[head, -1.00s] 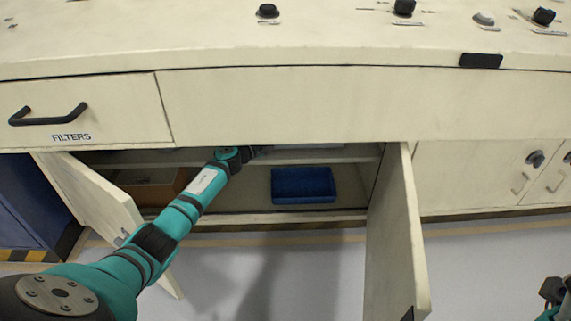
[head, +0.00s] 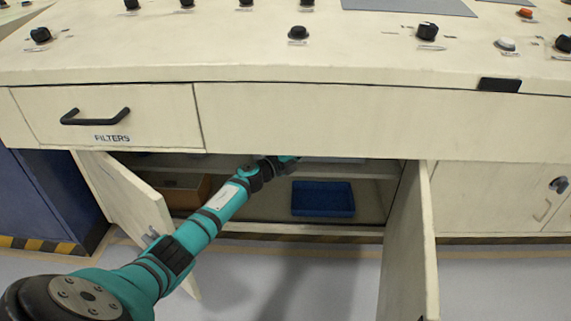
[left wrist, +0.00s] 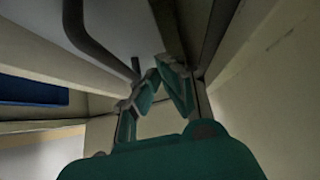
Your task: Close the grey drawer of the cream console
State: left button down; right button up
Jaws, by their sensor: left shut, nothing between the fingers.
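The cream console (head: 300,120) fills the head view. A narrow pale grey strip (head: 335,160) shows just under its front, above the shelf in the open cabinet. It may be part of the grey drawer, but most of it is hidden and I cannot tell how far out it stands. My left arm reaches into the cabinet, and its fingertips are hidden there in the head view. In the left wrist view my left gripper (left wrist: 163,80) is shut and empty. A bent dark bar (left wrist: 90,45), like a handle, runs close above and left of the fingers. My right gripper is out of view.
Two cabinet doors stand open, left (head: 125,200) and right (head: 408,250) of my arm. A blue tray (head: 323,212) and a brown box (head: 180,191) are inside. The FILTERS drawer (head: 150,100) is shut. Knobs dot the console top. Floor between the doors is clear.

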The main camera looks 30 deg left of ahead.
pick_arm(q)
jog(key=p+v, duration=0.3)
jog(key=v, duration=0.6)
jog(key=shift+a, duration=0.2)
